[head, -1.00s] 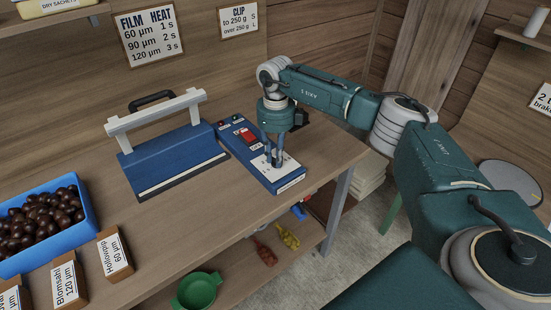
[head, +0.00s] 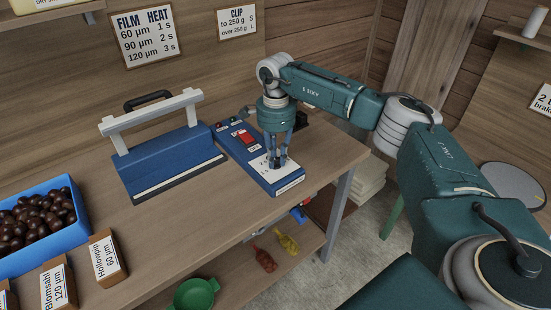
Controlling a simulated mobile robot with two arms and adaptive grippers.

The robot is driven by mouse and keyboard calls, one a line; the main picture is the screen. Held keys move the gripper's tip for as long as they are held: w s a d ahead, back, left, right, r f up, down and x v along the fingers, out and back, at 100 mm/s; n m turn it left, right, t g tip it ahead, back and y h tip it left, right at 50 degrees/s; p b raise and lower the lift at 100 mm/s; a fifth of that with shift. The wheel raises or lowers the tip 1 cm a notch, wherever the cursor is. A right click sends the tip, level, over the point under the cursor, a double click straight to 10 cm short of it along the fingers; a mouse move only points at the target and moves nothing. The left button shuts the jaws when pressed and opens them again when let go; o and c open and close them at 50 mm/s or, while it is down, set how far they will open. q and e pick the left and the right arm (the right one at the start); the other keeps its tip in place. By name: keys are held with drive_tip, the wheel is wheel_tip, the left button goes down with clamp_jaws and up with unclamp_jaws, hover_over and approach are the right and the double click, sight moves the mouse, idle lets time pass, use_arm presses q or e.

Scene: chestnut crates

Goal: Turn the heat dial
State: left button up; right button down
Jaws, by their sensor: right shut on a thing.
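The heat sealer's blue control box (head: 243,151) lies on the wooden table, with a red switch (head: 245,137), small indicators at its far end and a white dial plate (head: 263,167) at its near end. The heat dial itself is hidden between the fingers. My right gripper (head: 277,164) points straight down over the white plate and is shut on the dial. The blue sealer body (head: 165,160) with its white lever frame and black handle stands left of the box. A wall sign (head: 146,37) lists film heat: 60 µm 1 s, 90 µm 2 s, 120 µm 3 s. My left gripper is not in view.
A blue crate of chestnuts (head: 82,232) stands at the left. Small boxes labelled 60 µm (head: 108,259) and 120 µm (head: 58,285) stand before it. A lower shelf holds a green bowl (head: 196,293). The table's front middle is clear.

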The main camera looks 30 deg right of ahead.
sight(277, 159)
drive_tip(key=shift+w+d+r+n, duration=0.1)
drive_tip(key=shift+n, duration=1.8)
drive_tip(key=shift+b, duration=0.3)
drive_tip(key=c, duration=1.6)
unclamp_jaws()
wheel_tip(277, 159, up, 12)
